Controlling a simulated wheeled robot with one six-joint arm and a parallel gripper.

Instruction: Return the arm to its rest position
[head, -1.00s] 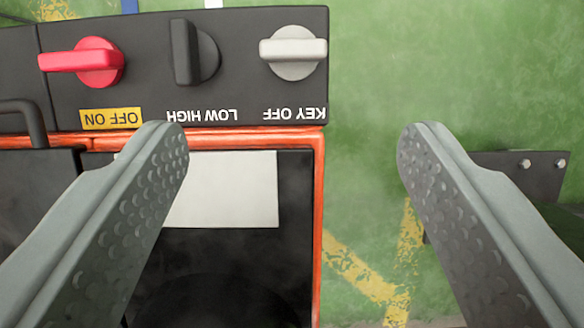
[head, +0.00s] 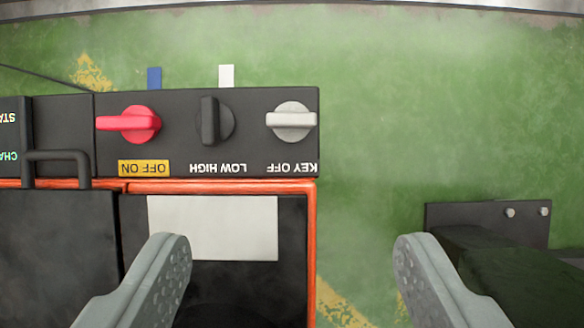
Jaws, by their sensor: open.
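My gripper (head: 290,258) is in the lower part of the head view, its two grey fingers wide apart with nothing between them. The left finger overlaps the orange-framed black cabinet (head: 312,240) and its white plate (head: 215,228). The right finger is over the green floor and beside a dark bracket. The control panel (head: 270,165) lies beyond the fingertips, apart from them. It carries a red knob (head: 132,123), a black knob (head: 210,121) and a grey key knob (head: 291,121). Its labels appear upside down.
A black handle (head: 60,156) stands at the left of the panel. A dark bracket with two bolts (head: 470,217) is at the right. Green floor (head: 420,110) with yellow markings lies open to the right, up to a grey edge at the top.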

